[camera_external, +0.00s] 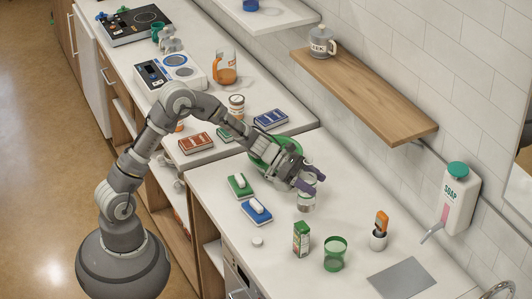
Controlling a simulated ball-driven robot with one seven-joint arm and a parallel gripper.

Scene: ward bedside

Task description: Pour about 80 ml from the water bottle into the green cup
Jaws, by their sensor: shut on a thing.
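The water bottle (307,202) is clear and looks upright at the middle of the near counter. My gripper (311,181), with purple fingers, reaches in from the left and is shut on the bottle's upper part. The fingers hide some of the bottle. I cannot tell whether its base touches the counter, and its water level is too small to read. The bottle and cup are apart.
A green-and-white carton (301,239) stands just left of the cup. A white holder with an orange item (379,232) stands to its right, near a grey mat (402,277). A wooden shelf (365,90) overhangs the back.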

